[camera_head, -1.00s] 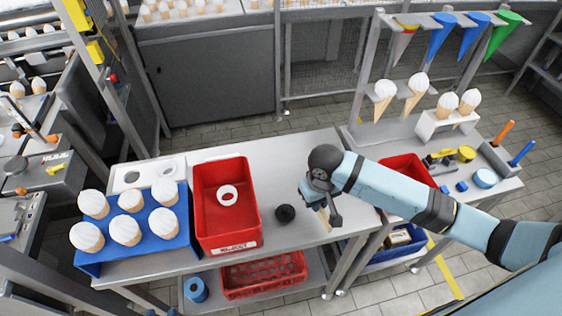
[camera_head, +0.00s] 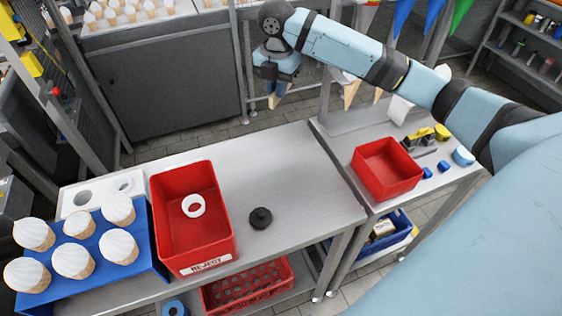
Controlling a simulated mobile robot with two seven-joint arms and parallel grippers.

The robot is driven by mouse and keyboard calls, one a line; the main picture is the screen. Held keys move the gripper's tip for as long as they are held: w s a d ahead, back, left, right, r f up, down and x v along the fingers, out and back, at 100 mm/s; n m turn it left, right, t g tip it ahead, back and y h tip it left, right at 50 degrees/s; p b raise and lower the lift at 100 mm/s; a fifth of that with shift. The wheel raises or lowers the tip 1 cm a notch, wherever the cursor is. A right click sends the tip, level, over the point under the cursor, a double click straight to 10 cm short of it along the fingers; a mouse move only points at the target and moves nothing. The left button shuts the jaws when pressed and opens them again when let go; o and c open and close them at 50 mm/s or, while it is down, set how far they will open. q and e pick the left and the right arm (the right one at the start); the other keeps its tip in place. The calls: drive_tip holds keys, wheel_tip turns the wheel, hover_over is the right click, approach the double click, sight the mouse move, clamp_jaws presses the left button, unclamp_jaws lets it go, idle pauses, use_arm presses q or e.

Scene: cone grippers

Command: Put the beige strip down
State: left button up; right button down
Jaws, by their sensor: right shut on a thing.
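My right gripper (camera_head: 275,94) is up at the top middle of the view, above the far side of the bench and well clear of the bench top. It is shut on a small beige piece, the beige strip (camera_head: 281,90), of which only a little shows below the fingers. The gripper body hides the rest. My left gripper is not in view.
A red reject bin (camera_head: 165,222) holding a white ring (camera_head: 193,206) stands on the grey bench (camera_head: 290,185). A black knob-like disc (camera_head: 260,218) is beside it. A blue rack (camera_head: 150,262) with several cones is left, a smaller red bin (camera_head: 388,168) right. The bench's right part is bare.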

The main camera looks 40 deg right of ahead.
drive_tip(key=shift+f, duration=0.2)
wheel_tip(320, 180, down, 15)
drive_tip(key=shift+r, duration=0.15)
drive_tip(key=shift+d+f, duration=0.1)
drive_tip(key=shift+f, duration=2.25)
drive_tip(key=c, duration=1.2)
unclamp_jaws()
wheel_tip(320, 180, up, 12)
drive_tip(key=shift+r, duration=0.1)
